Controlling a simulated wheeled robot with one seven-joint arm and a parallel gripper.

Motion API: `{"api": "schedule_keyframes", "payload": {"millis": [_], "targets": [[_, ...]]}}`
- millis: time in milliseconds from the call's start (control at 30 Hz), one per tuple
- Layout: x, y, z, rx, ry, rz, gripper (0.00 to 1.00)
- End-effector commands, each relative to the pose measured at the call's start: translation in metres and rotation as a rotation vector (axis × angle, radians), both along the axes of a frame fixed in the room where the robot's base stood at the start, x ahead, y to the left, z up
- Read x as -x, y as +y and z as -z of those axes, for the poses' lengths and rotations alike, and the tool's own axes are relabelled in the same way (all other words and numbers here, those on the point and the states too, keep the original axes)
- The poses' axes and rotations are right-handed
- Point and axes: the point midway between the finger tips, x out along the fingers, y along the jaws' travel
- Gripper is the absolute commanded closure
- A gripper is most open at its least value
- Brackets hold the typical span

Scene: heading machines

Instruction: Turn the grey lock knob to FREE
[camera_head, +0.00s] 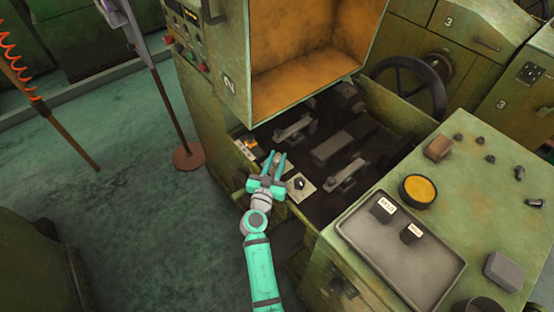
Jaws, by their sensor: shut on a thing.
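My gripper (275,160) reaches into the open bay of the green machine, at its left front edge. Its teal fingers are shut on the small grey lock knob (276,156), which shows only in part between them. The fingers and wrist hide most of the knob and its mounting. No FREE marking or pointer is readable at this size, so the knob's angle cannot be told. Just right of the gripper is a pale plate (301,193) with a dark round knob (299,183) on it, apart from the fingers.
At right, a green bench top (440,165) carries a grey tray (400,255) with two labelled black pieces and a yellow-topped round tin (418,189). A handwheel (408,72) stands behind.

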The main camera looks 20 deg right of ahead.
Motion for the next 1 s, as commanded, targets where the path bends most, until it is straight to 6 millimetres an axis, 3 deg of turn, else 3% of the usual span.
{"api": "schedule_keyframes", "payload": {"millis": [1000], "targets": [[-0.003, 0.0009, -0.0024, 0.001, -0.002, 0.869, 0.98]]}}
